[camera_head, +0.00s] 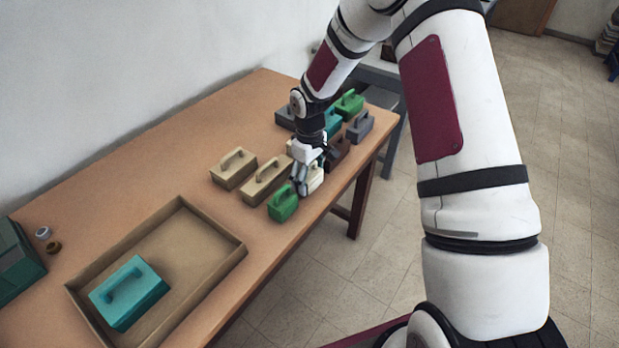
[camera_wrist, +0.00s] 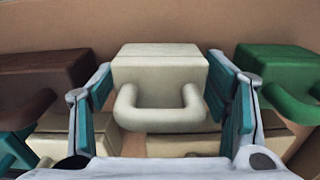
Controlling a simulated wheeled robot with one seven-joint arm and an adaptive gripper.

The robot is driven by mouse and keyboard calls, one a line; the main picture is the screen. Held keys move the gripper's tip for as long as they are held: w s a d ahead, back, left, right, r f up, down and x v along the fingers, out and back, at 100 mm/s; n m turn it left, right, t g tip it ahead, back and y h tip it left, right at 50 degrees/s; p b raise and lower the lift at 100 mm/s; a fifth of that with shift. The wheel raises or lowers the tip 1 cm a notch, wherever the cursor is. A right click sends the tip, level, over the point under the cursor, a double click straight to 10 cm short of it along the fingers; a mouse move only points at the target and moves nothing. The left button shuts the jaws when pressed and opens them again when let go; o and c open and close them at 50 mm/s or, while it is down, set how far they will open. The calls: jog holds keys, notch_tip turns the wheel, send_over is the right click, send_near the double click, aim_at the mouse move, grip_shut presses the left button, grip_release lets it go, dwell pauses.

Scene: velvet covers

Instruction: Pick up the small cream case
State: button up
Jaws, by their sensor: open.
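The small cream case (camera_wrist: 160,68) is in the middle of the wrist view, with its rounded handle toward the camera. In the head view the case (camera_head: 315,178) shows only in part, behind my gripper (camera_head: 303,180). My gripper (camera_wrist: 160,85) is open, with one teal-padded finger on each side of the case. The fingers are very close to its sides; I cannot tell whether they touch. The case rests on the table.
A green case (camera_head: 283,203) and a brown case (camera_head: 337,152) stand on either side. Larger beige cases (camera_head: 267,180) (camera_head: 233,168) are close by. Grey, teal and green cases stand behind. A tray (camera_head: 215,222) holds a teal case (camera_head: 128,293). The table's front edge is near.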

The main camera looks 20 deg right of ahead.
jog(key=shift+c, duration=0.5)
jog(key=c, duration=0.8)
